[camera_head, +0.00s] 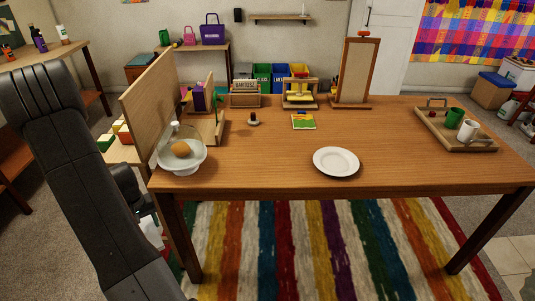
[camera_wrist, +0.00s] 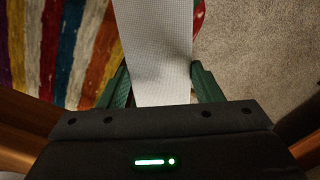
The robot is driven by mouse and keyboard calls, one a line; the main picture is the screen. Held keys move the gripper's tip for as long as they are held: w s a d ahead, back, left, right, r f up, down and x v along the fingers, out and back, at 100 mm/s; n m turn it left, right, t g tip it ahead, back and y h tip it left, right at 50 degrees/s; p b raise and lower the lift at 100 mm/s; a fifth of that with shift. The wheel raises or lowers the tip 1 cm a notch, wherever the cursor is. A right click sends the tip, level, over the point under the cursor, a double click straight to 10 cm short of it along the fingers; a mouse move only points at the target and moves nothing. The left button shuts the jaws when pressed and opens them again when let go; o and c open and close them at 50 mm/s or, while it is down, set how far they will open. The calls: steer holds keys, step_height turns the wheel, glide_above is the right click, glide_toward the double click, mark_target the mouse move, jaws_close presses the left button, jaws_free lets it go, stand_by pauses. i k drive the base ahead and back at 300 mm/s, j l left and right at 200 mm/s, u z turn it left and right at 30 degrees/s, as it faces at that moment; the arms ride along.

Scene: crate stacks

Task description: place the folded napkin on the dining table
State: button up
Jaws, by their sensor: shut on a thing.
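The white folded napkin (camera_wrist: 157,35) has a fine woven texture and hangs as a flat strip between the green fingers of my gripper (camera_wrist: 161,84). My gripper is shut on it. In the head view a small white part of the napkin (camera_head: 151,231) shows beside my arm, below and left of the table's front left corner; my arm hides much of the gripper. The wooden dining table (camera_head: 255,168) fills the middle of the head view. The napkin is apart from its top, over the floor side.
On the table are a white plate (camera_head: 336,161), a glass-domed bowl (camera_head: 181,158) at the left, a small colourful card (camera_head: 303,121) and a tray (camera_head: 455,140) with mugs at the right. Upright boards and stands line the back. The front middle is clear around the plate.

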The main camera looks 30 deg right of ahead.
mark_target(379, 156)
steer(key=k+l+z, duration=0.2)
steer(key=k+l, duration=0.2)
steer(key=l, duration=0.2)
steer(key=k+l+z, duration=0.15)
steer(key=l, duration=0.2)
steer(key=k+l+z, duration=0.1)
steer(key=k+l, duration=0.15)
steer(key=k+l+z, duration=0.1)
steer(key=l, duration=0.35)
